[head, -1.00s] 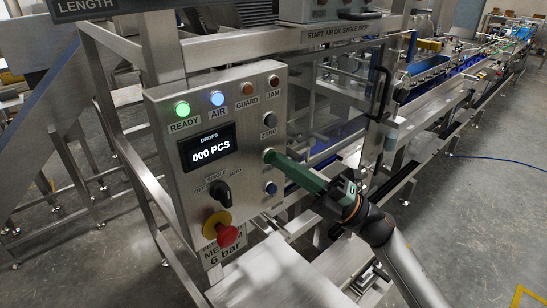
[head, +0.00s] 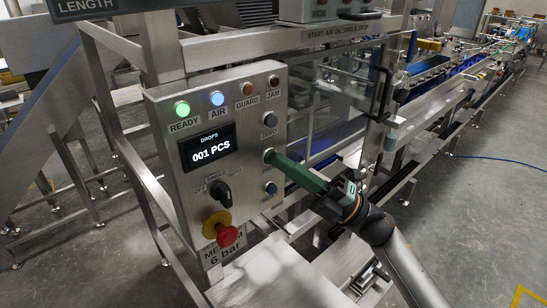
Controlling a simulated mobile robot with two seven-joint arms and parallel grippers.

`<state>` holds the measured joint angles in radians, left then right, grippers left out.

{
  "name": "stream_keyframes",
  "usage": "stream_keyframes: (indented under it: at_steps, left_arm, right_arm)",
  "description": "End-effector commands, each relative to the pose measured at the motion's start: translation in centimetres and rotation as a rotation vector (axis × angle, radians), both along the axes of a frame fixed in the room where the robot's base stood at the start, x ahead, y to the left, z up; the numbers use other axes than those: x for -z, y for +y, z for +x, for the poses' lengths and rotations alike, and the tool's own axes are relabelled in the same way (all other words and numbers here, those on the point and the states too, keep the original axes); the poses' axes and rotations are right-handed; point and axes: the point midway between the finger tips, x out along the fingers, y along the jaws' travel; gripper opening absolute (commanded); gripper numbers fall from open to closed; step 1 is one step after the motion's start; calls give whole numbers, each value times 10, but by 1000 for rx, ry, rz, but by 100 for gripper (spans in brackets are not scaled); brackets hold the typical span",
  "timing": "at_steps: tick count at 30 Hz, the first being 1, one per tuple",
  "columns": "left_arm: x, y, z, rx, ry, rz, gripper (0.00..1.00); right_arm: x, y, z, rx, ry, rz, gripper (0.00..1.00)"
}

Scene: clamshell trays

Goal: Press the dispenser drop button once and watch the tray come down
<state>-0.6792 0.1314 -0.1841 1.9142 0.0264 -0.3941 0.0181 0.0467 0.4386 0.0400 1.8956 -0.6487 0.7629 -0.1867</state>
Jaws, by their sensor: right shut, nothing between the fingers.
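The steel control panel (head: 165,129) faces me at the centre left. Its drops display (head: 209,149) reads 001 PCS. The green READY lamp (head: 182,109) and the blue AIR lamp (head: 217,99) are lit. My right gripper (head: 271,157), with green fingers, is shut and empty. Its tip is at the middle button in the panel's right column and covers most of it, so I cannot tell how deep the button is. A dark selector knob (head: 220,193) sits left of the fingers. No tray can be made out clearly. My left gripper is not in view.
A red emergency stop (head: 228,235) on a yellow base sticks out at the panel's bottom. A blue button (head: 270,188) is just below my fingers, and the ZERO button (head: 269,119) is above. Steel frame posts and a conveyor line stand behind and right.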

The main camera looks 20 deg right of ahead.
Motion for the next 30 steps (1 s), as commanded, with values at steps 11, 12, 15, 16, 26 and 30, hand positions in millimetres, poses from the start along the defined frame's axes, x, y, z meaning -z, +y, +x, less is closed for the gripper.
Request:
stream_keyframes:
  at_steps: [11,12,15,16,26,30]
  left_arm:
    - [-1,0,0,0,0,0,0]
    - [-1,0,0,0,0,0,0]
    - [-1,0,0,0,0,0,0]
    - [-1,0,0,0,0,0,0]
    - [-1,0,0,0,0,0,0]
    - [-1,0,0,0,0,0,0]
  right_arm:
    - [0,-5,-15,1,0,-1,0]
    - [0,-5,-15,0,1,-1,0]
    - [0,-5,-16,1,-1,-1,0]
    - [0,-5,-15,1,-1,-1,0]
    - [1,-11,-29,0,2,0,0]
    - [1,-15,-43,1,2,-2,0]
